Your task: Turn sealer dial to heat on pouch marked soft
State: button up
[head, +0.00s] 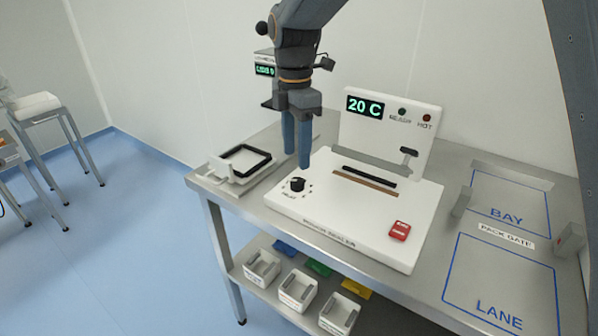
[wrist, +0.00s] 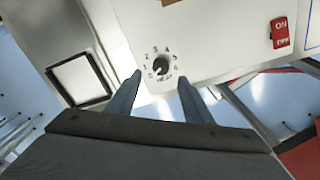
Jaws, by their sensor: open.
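The white sealer (head: 330,205) stands on the steel table, its upright panel showing "20 C" beside a green and a dark red lamp. The black heat dial (head: 297,184) is at its front left corner; in the wrist view the dial (wrist: 162,66) has a ring of numbers around it. My gripper (head: 297,163) is open and points down above the dial. In the wrist view my gripper's blue fingers (wrist: 160,78) stand apart, one either side of the dial's line, not visibly touching it. No pouch marked soft can be made out.
A red switch (head: 399,231) marked ON sits at the sealer's front right. A black-framed white tray (head: 243,162) lies to the left. Blue outlined BAY and LANE areas (head: 500,285) are at right. Small white bins (head: 298,289) stand on the lower shelf.

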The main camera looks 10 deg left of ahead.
aim_at(298, 181)
notch_tip(298, 181, down, 7)
jog(key=shift+d+f+p, duration=0.15)
jog(key=shift+p, duration=0.6)
jog(key=c, duration=1.1)
jog(key=shift+o, duration=0.2)
jog(key=shift+m, duration=0.3)
